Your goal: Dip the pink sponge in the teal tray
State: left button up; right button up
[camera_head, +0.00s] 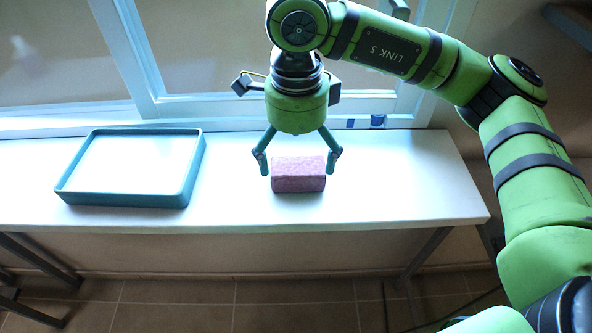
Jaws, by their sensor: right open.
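The pink sponge (298,181) is a block lying on the white table, right of the middle of the picture. My right gripper (298,170) is open above it, pointing down. Its two fingers stand near the left and right ends of the sponge; I cannot tell whether they touch it. The teal tray (122,199) is shallow and rectangular and stands on the left part of the table. Its inside looks bright and white, with nothing lying in it. My left gripper is out of view.
The white table (400,195) is clear between tray and sponge and to the right of the sponge. A pale blue window frame (225,110) runs along its back edge. A small dark blue item (378,121) sits near the frame. The front edge drops to a tiled floor.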

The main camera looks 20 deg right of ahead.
aim_at(299, 170)
jog(key=f, duration=0.1)
jog(key=f+p, duration=0.1)
jog(key=f, duration=0.1)
jog(key=shift+w+d+f+p, duration=0.2)
jog(key=shift+d+f+p, duration=0.05)
jog(key=shift+d+p, duration=0.1)
jog(key=shift+w+a+f, duration=0.1)
jog(key=shift+w+f, duration=0.05)
jog(key=shift+f, duration=0.8)
jog(key=c, duration=1.2)
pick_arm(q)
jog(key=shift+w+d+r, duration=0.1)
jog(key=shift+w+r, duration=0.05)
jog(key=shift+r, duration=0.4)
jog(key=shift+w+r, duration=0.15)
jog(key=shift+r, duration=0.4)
pick_arm(e)
jog(key=shift+o, duration=0.2)
